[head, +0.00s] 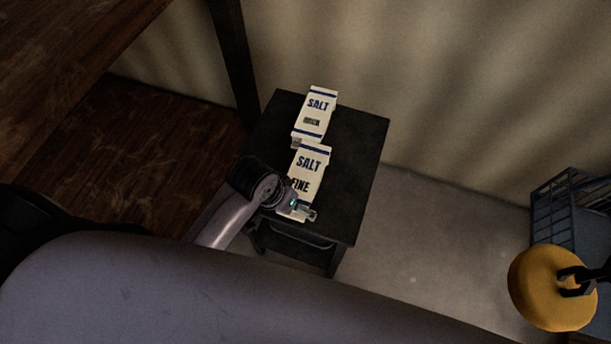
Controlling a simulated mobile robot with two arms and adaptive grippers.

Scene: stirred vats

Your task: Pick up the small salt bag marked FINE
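The salt bag marked FINE (309,169) stands on a small dark table (358,180). A second salt bag (316,112) stands just behind, with a smaller mark that I cannot read.
A blue crate (553,212) stands on the floor at the right. A yellow round object (540,288) is at the lower right. A wooden surface (60,60) fills the upper left. The table's right side is bare.

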